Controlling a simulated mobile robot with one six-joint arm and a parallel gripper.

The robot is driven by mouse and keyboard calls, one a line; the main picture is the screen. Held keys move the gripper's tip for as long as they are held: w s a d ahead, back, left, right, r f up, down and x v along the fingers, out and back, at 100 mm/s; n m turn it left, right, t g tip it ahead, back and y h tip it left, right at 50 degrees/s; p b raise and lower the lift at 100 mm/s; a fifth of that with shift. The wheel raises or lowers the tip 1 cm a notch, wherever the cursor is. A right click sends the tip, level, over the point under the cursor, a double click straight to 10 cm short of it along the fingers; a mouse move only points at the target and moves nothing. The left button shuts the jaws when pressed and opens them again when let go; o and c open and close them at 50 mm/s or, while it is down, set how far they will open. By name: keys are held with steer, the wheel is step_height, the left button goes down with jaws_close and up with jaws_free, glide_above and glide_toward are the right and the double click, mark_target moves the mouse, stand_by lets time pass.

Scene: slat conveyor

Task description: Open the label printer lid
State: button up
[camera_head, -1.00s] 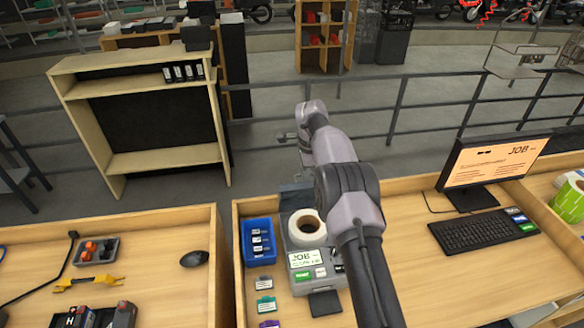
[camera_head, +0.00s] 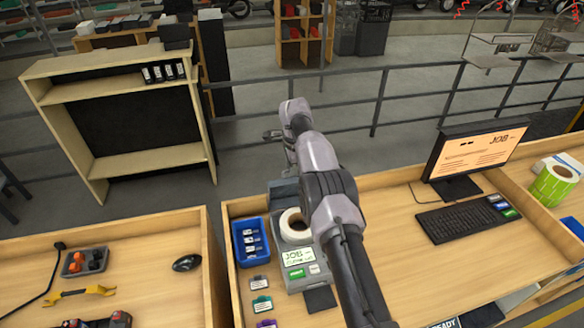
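The label printer (camera_head: 297,284) is a grey box on the wooden desk, with a lit screen (camera_head: 298,257) reading JOB and a green button on its front. A white label roll (camera_head: 296,226) shows in its top, uncovered. A grey-blue panel (camera_head: 284,190), which looks like the raised lid, stands up at the printer's rear. My arm reaches up past the printer's right side and hides part of it. My gripper (camera_head: 275,137) is at the arm's far end, above and beyond the panel in the picture, and seems apart from it. Its fingers are too small to read.
A blue bin (camera_head: 250,242) stands close to the printer's left, with several coloured tags in front of it. A monitor (camera_head: 475,158) and keyboard (camera_head: 468,217) are on the right. A metal railing (camera_head: 420,98) runs behind the desk. The desk between printer and keyboard is mostly clear.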

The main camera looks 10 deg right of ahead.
steer(key=shift+d+r, duration=0.1)
steer(key=shift+r, duration=0.05)
steer(key=shift+r, duration=0.15)
steer(key=s+r, duration=0.3)
steer(key=r, duration=1.3)
steer(key=shift+s+r, duration=0.2)
steer(key=shift+r, duration=0.15)
